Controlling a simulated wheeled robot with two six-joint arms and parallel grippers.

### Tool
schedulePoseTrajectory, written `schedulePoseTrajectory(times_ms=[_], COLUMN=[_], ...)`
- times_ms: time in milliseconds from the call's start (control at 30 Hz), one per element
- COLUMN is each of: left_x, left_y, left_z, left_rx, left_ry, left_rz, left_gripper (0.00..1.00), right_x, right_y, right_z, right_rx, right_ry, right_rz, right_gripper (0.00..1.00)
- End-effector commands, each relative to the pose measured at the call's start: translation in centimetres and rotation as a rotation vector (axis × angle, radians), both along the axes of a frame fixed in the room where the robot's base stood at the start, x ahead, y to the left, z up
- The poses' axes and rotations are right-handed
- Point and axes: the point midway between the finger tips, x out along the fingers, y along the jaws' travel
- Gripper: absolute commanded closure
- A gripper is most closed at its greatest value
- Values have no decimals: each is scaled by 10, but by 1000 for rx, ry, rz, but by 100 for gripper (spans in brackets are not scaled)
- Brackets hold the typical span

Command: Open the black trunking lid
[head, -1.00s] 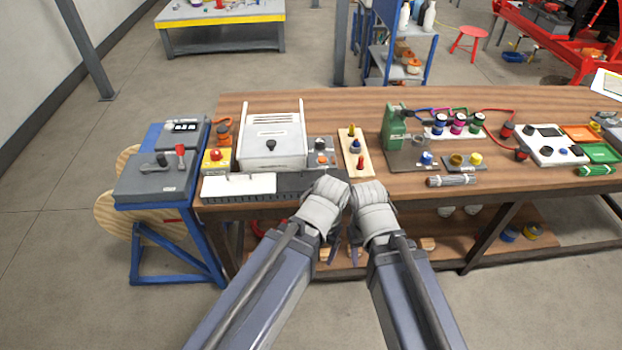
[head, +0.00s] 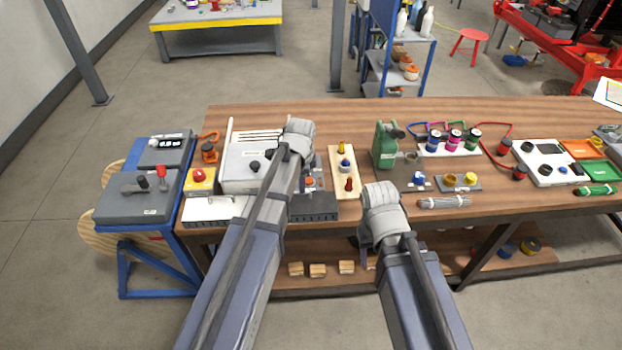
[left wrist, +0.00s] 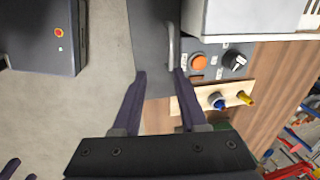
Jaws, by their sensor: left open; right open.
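The black trunking (head: 315,207) runs along the bench's front left edge, beside a white section (head: 212,210). In the left wrist view its dark lid (left wrist: 150,35) shows flat, with a thin bar handle (left wrist: 171,45). My left gripper (left wrist: 161,74) is open and empty; the handle lies just beyond its fingertips, apart from them. In the head view my left forearm covers part of the trunking, and the left fingers are mostly hidden. My right gripper (head: 364,248) is open and empty at the bench's front edge, right of the trunking.
Behind the trunking stand a white box (head: 245,170), a yellow button box (head: 199,181) and a wooden board with coloured knobs (head: 343,172). A blue-framed stand (head: 145,195) adjoins the left.

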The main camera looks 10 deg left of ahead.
Motion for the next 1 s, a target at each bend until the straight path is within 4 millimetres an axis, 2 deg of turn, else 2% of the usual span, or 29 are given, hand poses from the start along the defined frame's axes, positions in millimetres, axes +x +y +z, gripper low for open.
schedulePoseTrajectory(times_ms=[100,467,1000], left_x=[11,13,24], left_y=[10,11,14], left_z=[2,-6,-68], left_rx=[9,12,12], left_ry=[-8,-9,-9], left_rz=[-49,-61,-60], left_gripper=[58,58,58], right_x=[0,0,0], right_y=[0,0,0], right_z=[2,-7,-68], right_rx=[0,0,0], right_ry=[0,0,0], right_rz=[0,0,0], right_gripper=[50,50,50])
